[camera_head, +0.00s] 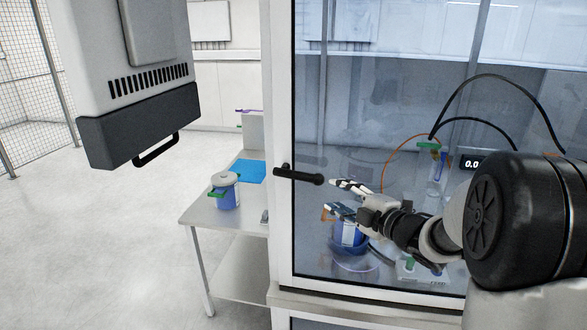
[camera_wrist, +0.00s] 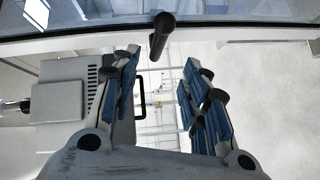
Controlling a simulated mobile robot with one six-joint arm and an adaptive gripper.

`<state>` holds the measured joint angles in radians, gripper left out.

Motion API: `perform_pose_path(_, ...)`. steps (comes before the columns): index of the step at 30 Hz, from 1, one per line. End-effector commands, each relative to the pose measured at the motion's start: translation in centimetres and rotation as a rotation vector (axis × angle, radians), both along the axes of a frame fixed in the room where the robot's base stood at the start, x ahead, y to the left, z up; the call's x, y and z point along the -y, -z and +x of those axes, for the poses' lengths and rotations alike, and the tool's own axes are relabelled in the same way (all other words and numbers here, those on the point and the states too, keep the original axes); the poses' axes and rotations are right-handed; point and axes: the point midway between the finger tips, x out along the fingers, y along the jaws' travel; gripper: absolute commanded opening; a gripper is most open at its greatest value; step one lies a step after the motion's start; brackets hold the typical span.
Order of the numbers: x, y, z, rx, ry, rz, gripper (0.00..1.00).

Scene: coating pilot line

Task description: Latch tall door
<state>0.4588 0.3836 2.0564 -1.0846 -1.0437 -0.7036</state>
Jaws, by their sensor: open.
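The tall door is a large glass pane in a white frame (camera_head: 280,240) in the head view. It looks closed against the cabinet, but I cannot tell whether it is latched. Its black lever handle (camera_head: 300,176) sits on the left stile and points right, nearly level. My gripper (camera_head: 333,197) is open and empty in front of the glass, just right of and slightly below the handle's free end. In the wrist view, the handle (camera_wrist: 160,36) shows between and beyond the fingertips of my gripper (camera_wrist: 161,62), with no clear contact.
Behind the glass are a blue-labelled vessel (camera_head: 349,232), tubing and a display (camera_head: 473,163). A white side table (camera_head: 199,211) at left holds a lidded blue-labelled container (camera_head: 225,191) and a blue sheet (camera_head: 246,171). Open floor lies at the left.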

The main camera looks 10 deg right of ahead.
Motion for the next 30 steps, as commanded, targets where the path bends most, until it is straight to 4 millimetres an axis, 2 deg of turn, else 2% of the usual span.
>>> perform_pose_path(5, -0.8, 0.2, 1.4, 0.006, -0.013, 0.0, 0.42)
perform_pose_path(21, -5.5, 1.5, 11.7, 0.004, -0.012, 0.0, 0.42)
perform_pose_path(27, -6.7, 1.9, 14.4, 0.004, -0.009, 0.002, 0.42)
perform_pose_path(30, -7.1, 2.0, 15.2, 0.004, -0.008, 0.001, 0.42)
